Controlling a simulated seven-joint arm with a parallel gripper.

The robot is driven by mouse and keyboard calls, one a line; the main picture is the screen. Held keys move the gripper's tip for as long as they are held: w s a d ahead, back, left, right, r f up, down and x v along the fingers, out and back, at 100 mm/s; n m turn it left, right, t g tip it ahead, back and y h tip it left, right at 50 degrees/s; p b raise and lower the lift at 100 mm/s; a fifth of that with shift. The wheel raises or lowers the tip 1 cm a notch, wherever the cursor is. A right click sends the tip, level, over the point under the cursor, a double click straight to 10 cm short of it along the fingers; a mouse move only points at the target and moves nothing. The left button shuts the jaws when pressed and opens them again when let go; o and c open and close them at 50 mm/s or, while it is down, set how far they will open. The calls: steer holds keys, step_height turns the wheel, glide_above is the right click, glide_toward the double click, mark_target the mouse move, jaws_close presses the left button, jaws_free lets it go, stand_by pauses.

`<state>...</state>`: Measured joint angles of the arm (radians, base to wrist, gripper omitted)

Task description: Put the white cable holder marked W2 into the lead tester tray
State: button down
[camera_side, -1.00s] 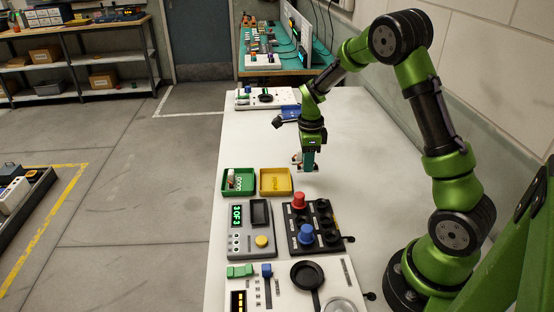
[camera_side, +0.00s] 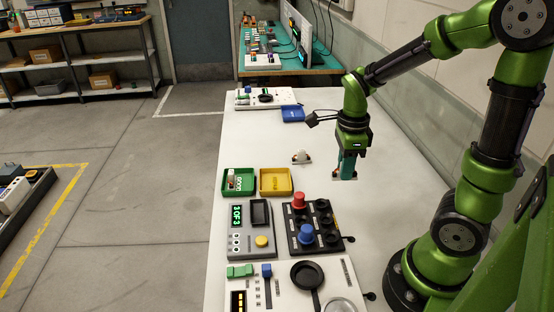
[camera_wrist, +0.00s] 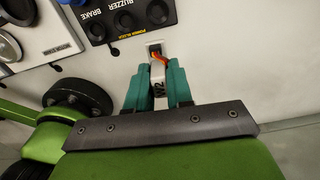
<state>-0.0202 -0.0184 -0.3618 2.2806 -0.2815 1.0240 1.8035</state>
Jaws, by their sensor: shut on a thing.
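My gripper (camera_side: 347,170) is over the right part of the white table in the side view. In the wrist view its teal fingers (camera_wrist: 156,88) are shut on the white cable holder marked W2 (camera_wrist: 158,72), with an orange lead showing at its top. In the side view only a little white shows at the fingertips; the gap to the table is hard to judge.
A green tray (camera_side: 225,191) with items in it and a yellow tray (camera_side: 263,191) stand behind the grey box. A black panel (camera_side: 324,237) with red and blue knobs is beside it. Another white piece (camera_side: 301,158) lies mid-table. A blue tray (camera_side: 292,114) is farther back.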

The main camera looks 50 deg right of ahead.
steer(key=shift+n, duration=0.3)
steer(key=r, duration=0.4)
steer(key=shift+w+a, duration=0.15)
steer(key=shift+w, duration=0.15)
steer(key=w+a+n, duration=0.8)
steer(key=w+n, duration=0.1)
steer(key=n, duration=0.9)
glide_above(259, 213)
steer(key=shift+f, duration=5.2)
steer(key=shift+f, duration=1.05)
steer(key=c, duration=0.9)
jaws_free()
steer(key=shift+r, duration=0.1)
